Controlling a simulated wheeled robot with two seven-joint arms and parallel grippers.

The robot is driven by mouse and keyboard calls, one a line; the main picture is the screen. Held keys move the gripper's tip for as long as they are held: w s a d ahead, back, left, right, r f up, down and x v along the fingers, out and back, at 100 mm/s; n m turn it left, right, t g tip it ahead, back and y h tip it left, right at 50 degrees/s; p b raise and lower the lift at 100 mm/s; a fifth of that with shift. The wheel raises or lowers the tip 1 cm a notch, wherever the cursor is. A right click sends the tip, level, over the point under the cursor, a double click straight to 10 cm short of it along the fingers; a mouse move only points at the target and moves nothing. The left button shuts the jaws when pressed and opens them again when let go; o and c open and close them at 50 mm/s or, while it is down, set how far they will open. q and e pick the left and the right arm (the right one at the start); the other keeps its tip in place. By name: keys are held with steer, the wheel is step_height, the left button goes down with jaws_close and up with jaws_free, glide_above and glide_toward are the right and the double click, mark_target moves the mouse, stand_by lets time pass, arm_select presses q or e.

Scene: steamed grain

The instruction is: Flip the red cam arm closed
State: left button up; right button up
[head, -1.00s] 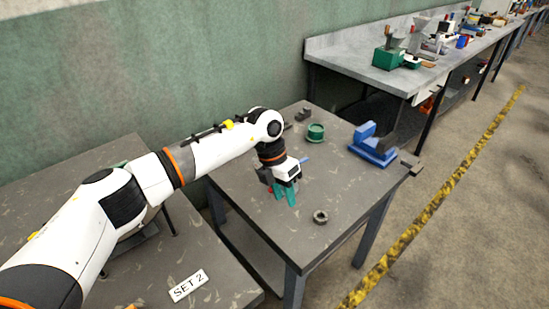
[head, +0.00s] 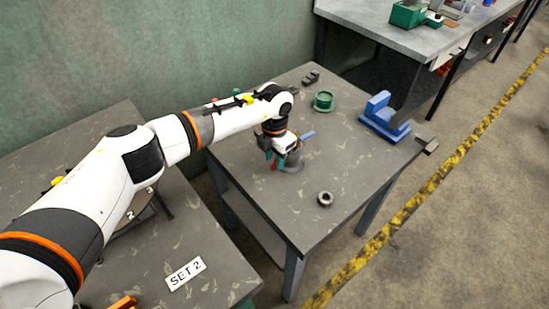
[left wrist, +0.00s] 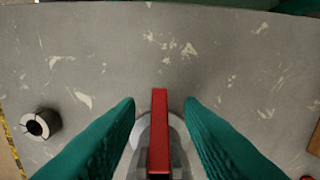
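The red cam arm (left wrist: 159,135) is a narrow red bar in the left wrist view, standing out from a grey round-based fixture (left wrist: 176,135). In the head view the fixture (head: 294,160) shows partly behind my left gripper (head: 274,163). My left gripper's teal fingers are apart, one on each side of the red arm, with a visible gap on both sides in the left wrist view (left wrist: 160,112). How deep the arm sits between the fingers is hard to tell. My right gripper is not in view.
A dark ring (head: 325,199) lies on the grey table (head: 310,225) in front of the fixture. A green spool (head: 323,101), a blue block fixture (head: 383,118) and a small dark part (head: 310,78) stand farther back. The table's front is mostly clear.

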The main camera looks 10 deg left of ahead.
arm_select(q)
steer(key=shift+f, duration=0.9)
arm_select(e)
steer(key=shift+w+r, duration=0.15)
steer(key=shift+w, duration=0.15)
arm_select(q)
steer(key=shift+c, duration=0.2)
